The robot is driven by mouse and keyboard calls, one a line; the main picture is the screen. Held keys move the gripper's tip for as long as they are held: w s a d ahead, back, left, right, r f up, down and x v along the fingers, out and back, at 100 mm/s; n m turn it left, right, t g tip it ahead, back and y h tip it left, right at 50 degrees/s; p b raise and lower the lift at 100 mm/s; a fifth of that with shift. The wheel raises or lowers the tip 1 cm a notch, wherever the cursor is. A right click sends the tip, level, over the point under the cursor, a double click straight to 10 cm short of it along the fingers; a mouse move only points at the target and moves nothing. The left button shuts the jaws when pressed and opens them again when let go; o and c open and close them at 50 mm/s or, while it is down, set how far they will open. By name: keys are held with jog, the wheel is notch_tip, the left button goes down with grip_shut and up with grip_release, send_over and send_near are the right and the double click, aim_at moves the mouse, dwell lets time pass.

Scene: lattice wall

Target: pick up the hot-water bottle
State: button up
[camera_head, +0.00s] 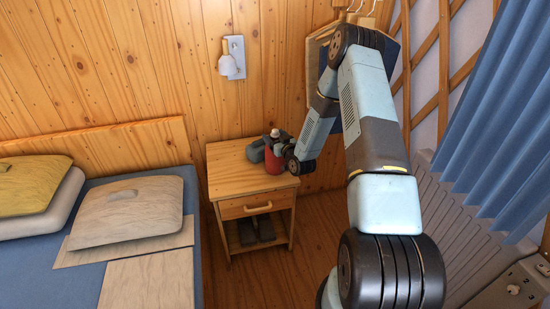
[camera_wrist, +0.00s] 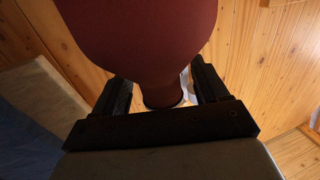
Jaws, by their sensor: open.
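The dark red hot-water bottle (camera_head: 273,163) is on top of the wooden nightstand (camera_head: 225,162), partly hidden by my gripper (camera_head: 284,150) in the head view. In the wrist view the bottle's broad red body (camera_wrist: 140,35) fills the top, and its narrower neck lies between the two black fingers of my gripper (camera_wrist: 160,88). The fingers are apart, with a gap showing beside the neck. Whether either finger touches it cannot be told.
The bed (camera_head: 90,270) with pillows is to the left. A lamp (camera_head: 229,64) hangs on the wall behind. Dark shoes (camera_head: 256,229) lie on the nightstand's lower shelf. A radiator (camera_head: 445,215) is at the right.

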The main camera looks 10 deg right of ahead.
jog(key=shift+w+a, duration=0.25)
jog(key=shift+w, duration=0.4)
grip_shut()
